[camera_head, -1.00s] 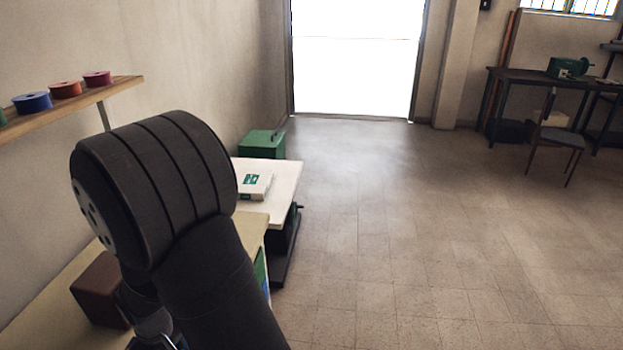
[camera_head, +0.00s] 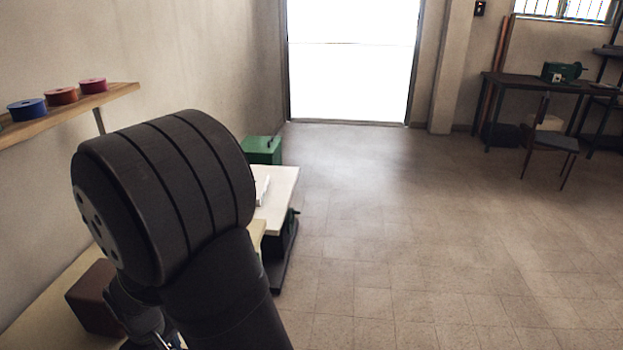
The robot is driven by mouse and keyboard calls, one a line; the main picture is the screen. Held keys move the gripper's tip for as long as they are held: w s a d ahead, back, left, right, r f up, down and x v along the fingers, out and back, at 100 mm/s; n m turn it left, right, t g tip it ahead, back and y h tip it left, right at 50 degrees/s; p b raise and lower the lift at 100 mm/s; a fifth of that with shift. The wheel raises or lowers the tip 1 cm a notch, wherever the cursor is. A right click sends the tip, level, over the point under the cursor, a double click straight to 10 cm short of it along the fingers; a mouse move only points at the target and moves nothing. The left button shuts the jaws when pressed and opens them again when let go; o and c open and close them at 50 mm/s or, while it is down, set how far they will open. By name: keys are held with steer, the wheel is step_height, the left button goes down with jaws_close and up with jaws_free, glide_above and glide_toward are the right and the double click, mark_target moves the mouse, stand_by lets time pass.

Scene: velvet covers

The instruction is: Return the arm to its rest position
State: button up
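My arm fills the left foreground of the head view. Its large dark rounded joint (camera_head: 165,195) stands high over the workbench, with a dark link (camera_head: 225,300) running down to the bottom edge. Behind it, a smaller dark and silvery part of my arm shows low at the left, cut off by the bottom edge. No gripper fingers can be made out, so whether anything is held cannot be seen.
A pale workbench (camera_head: 50,305) with a brown block (camera_head: 92,298) lies beside my arm. Beyond are a white-topped table (camera_head: 280,200), a white box (camera_head: 262,187) and a green box (camera_head: 262,149). A shelf (camera_head: 70,112) holds coloured spools.

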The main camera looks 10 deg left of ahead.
step_height(320, 180, up, 7)
step_height(320, 180, down, 12)
steer(key=shift+r, duration=0.1)
steer(key=r, duration=0.5)
steer(key=w+r, duration=0.1)
steer(key=r, duration=0.2)
steer(key=shift+r, duration=0.1)
steer(key=w+d+r+m, duration=0.2)
steer(key=w, duration=0.9)
steer(key=w+d+r+m, duration=0.1)
steer(key=w+d+m, duration=0.15)
steer(key=w, duration=0.85)
steer(key=s+a+f, duration=0.1)
steer(key=a+f, duration=0.1)
steer(key=a, duration=0.1)
steer(key=a+f, duration=0.2)
steer(key=a, duration=0.2)
steer(key=s+a+f, duration=0.1)
steer(key=a+f, duration=0.1)
steer(key=a, duration=0.1)
steer(key=shift+s+a, duration=0.15)
steer(key=shift+s, duration=0.2)
steer(key=f, duration=0.1)
steer(key=a+f, duration=0.1)
steer(key=shift+s+a+f, duration=0.1)
steer(key=shift+s+f, duration=0.05)
steer(key=shift+f, duration=0.75)
